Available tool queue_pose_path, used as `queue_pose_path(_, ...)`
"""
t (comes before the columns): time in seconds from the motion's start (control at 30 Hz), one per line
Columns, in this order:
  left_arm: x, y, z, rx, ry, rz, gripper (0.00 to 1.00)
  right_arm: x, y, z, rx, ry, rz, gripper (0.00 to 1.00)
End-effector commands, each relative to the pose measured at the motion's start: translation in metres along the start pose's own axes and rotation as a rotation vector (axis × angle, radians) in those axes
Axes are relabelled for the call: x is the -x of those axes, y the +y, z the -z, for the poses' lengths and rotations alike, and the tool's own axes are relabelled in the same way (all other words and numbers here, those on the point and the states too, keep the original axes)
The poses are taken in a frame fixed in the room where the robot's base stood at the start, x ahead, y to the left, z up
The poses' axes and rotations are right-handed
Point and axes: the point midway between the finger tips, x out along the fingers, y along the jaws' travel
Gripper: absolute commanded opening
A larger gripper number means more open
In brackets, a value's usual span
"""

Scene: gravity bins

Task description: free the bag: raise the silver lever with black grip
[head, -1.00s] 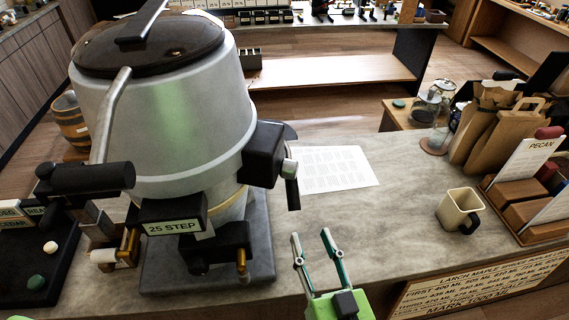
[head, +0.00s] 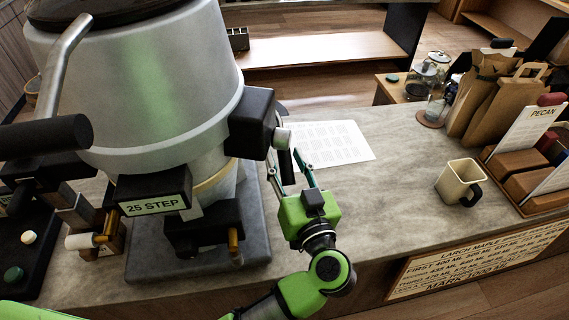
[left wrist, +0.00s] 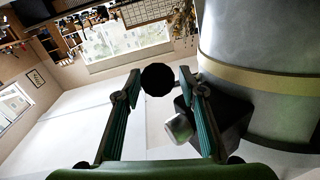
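A large silver bin machine (head: 140,85) fills the left of the head view. A short lever with a silver hub (head: 282,138) and a black grip (head: 286,166) hangs from the black block on its right side. A larger bent silver bar (head: 58,75) with a black grip (head: 45,136) is on its left. My left gripper (head: 284,160) is open, its fingers near the hanging grip. In the left wrist view the round black grip end (left wrist: 158,79) shows between the fingertips, apart from both, with the silver hub (left wrist: 178,128) beside it. My right gripper is out of view.
The "25 STEP" label block (head: 153,192) juts from the machine's front. A white sheet (head: 332,143) lies on the counter behind the gripper. A cream mug (head: 457,181), brown paper bags (head: 490,105) and a "PECAN" card rack (head: 525,155) stand at right. The middle counter is clear.

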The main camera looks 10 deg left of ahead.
Motion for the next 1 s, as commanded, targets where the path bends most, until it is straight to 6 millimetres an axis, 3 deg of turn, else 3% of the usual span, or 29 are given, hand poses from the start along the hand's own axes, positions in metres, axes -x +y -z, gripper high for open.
queue_pose_path(0.4, -0.009, 0.000, 0.001, 0.000, 0.000, 0.000, 0.37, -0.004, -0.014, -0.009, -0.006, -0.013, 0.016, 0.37)
queue_pose_path(0.53, -0.009, 0.000, 0.001, 0.000, 0.000, 0.000, 0.03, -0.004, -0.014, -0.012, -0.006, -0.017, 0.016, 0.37)
queue_pose_path(0.57, -0.009, 0.000, 0.001, 0.000, 0.000, 0.000, 0.00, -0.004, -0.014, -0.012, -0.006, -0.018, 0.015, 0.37)
queue_pose_path(1.0, -0.013, 0.002, -0.009, 0.003, 0.061, 0.010, 0.00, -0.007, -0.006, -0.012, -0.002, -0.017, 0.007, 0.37)
